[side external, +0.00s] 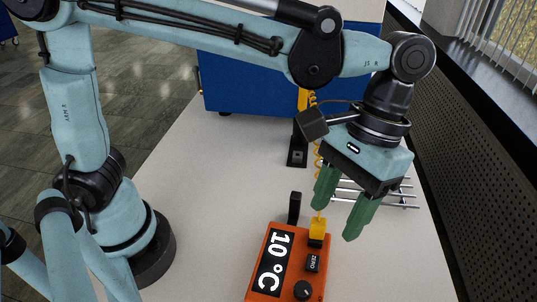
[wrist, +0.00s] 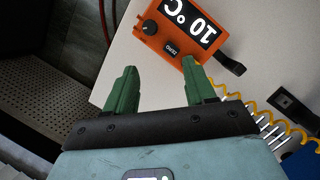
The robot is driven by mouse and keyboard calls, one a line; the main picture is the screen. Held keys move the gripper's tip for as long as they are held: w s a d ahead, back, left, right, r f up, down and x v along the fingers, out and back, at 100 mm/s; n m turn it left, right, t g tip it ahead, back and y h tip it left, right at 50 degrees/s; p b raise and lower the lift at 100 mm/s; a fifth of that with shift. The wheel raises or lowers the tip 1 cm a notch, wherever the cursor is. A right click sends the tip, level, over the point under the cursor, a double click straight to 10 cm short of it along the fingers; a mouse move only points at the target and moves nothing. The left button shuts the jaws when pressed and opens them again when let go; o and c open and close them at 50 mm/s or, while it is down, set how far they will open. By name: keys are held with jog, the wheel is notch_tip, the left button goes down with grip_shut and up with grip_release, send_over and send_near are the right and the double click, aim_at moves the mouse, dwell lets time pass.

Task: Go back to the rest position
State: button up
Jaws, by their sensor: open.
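My gripper (side external: 338,212) is open, its two green fingers apart with nothing between them. It hangs tilted above the table, beside and above the orange device. It also shows in the wrist view (wrist: 160,68). The orange device (side external: 288,240) has a display reading 10°C, a ZERO button and a black knob. It lies near the front of the table and shows upside down in the wrist view (wrist: 175,50). A yellow plug (side external: 318,228) sits at its end, near the left finger. Whether the finger touches it, I cannot tell.
A black lever (side external: 294,207) sticks up by the device. A black and yellow stand (side external: 297,150) with a coiled yellow cable is behind. A metal wire rack (side external: 403,194) lies behind the gripper. A blue cabinet (side external: 240,80) closes the back. The table's left part (side external: 215,190) is clear.

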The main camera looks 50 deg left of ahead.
jog(key=w+a+f+t, duration=0.1)
jog(key=a+t, duration=0.4)
jog(key=a, duration=0.7)
jog(key=w+a+f+t, duration=0.1)
jog(key=a+t, duration=0.4)
jog(key=a, duration=0.7)
jog(key=shift+w+f+n+t, duration=0.35)
jog(key=shift+w+n+t, duration=0.05)
jog(key=shift+w, duration=0.05)
